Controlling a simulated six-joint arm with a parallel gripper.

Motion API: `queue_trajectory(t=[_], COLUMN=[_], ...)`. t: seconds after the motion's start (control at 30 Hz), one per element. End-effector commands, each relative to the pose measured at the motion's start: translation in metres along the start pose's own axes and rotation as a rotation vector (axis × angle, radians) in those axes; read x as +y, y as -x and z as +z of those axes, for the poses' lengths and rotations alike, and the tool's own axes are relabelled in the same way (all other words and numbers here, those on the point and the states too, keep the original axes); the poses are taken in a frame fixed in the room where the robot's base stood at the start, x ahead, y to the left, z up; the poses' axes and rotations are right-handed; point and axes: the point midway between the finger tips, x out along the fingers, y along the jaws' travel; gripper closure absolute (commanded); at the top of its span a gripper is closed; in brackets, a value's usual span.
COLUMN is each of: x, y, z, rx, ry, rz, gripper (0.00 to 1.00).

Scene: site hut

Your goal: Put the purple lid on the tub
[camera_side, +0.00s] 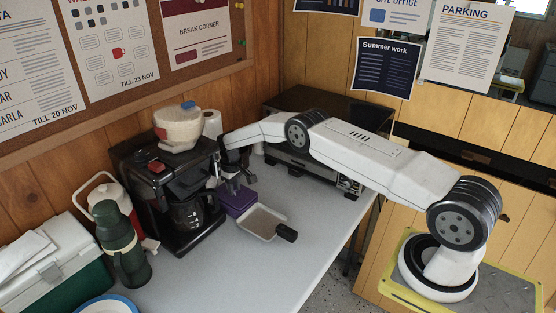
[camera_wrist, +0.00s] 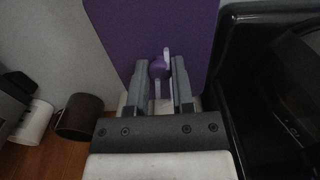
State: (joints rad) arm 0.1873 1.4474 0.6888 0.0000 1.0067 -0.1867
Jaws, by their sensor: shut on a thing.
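The purple lid (camera_wrist: 120,30) is a flat panel with a round purple knob (camera_wrist: 157,69) in the wrist view. My gripper (camera_wrist: 160,85) is shut on that knob, one finger on each side. In the side view the purple lid (camera_side: 239,202) shows low over the table beside the coffee maker, under my gripper (camera_side: 231,184). I cannot tell whether it rests on something or hangs just above the table. I cannot make out the tub for certain; it may be hidden under the lid.
The black coffee maker (camera_side: 172,190) stands close to the left of my gripper. A shallow pale pan (camera_side: 260,221) with a black handle lies in front of the lid. A dark mug (camera_wrist: 78,116) and a white mug (camera_wrist: 33,122) stand nearby. The table's front right is clear.

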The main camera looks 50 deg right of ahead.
Motion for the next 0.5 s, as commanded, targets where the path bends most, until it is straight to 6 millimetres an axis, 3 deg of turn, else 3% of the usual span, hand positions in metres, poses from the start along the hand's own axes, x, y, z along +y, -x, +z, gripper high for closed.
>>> queue_trajectory(t=[0.33,0.37,0.47,0.5], x=[0.0,0.0,0.0,0.0], y=[0.0,0.0001,0.0001,0.0001], z=[-0.0002,-0.0002,-0.0002,-0.0002], rx=[0.001,0.001,0.001,0.001], ry=[0.0,0.0,0.0,0.0], rz=[0.0,0.0,0.0,0.0], gripper=[1.0,0.68,0.36,0.3])
